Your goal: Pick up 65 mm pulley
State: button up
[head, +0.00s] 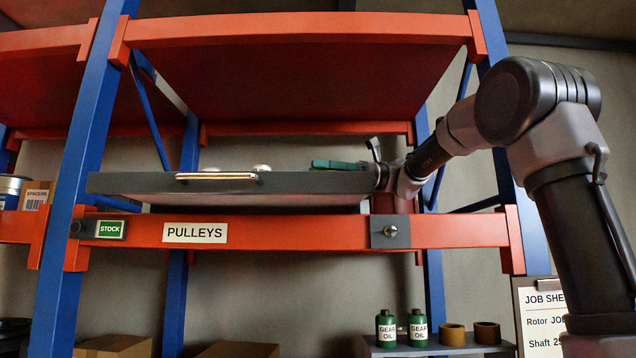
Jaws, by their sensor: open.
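A grey drawer (130,184) with a pale metal handle (215,177) sticks out of the rack above the PULLEYS label (195,232). Two rounded silvery tops, one at the left (210,169) and one at the right (262,168), just show over its front edge; they may be pulleys, but their sizes cannot be read. My arm reaches in from the right. My gripper (322,164) shows as a green part at the drawer's right side, pointing left, apart from the silvery tops. It is open. The drawer edge hides its lower part and the drawer floor.
Blue uprights and the orange shelf (290,30) above frame the drawer. An orange beam (300,232) runs below it, with a latch plate (390,231). Green gear oil bottles (386,328) and brown rings (453,335) stand low at the right. A SPACERS box (36,196) is at the left.

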jog(key=shift+a, duration=0.15)
jog(key=shift+c, duration=0.3)
grip_shut()
jog(key=shift+r, duration=0.1)
